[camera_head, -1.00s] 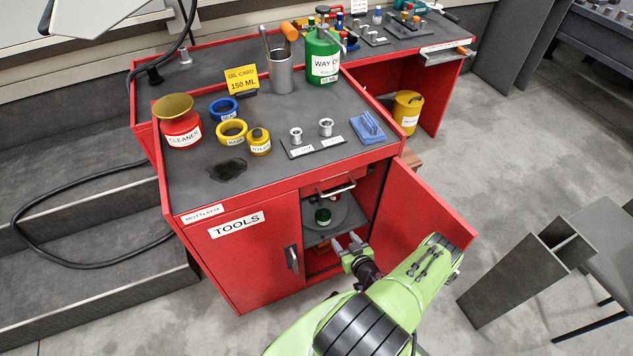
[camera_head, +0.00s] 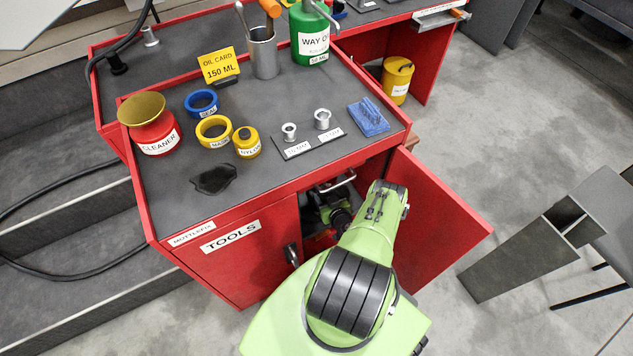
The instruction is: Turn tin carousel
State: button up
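The red tool cabinet (camera_head: 245,262) stands in front of me with its right door (camera_head: 440,225) swung open. My gripper (camera_head: 322,203) is inside the open compartment, under the worktop edge. Its fingertips are small, dark and partly hidden, so I cannot tell whether they are open or touching anything. The carousel and its tins are mostly hidden behind my gripper and wrist and in the shade of the cabinet. I cannot make out a tin clearly now.
The worktop (camera_head: 285,180) above holds a red cleaner tin (camera_head: 157,135), tape rings, a blue block (camera_head: 368,117) and a green bottle (camera_head: 308,42). The closed left door's handle (camera_head: 291,255) is close to my arm. A grey metal stand (camera_head: 520,250) is at the right.

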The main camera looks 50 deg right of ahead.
jog(key=b+x, duration=0.5)
jog(key=x, duration=0.4)
jog(key=shift+d+f, duration=0.1)
jog(key=shift+f, duration=0.15)
jog(key=shift+w+d, duration=0.1)
jog(key=shift+w, duration=0.05)
jog(key=shift+c, duration=0.3)
grip_shut()
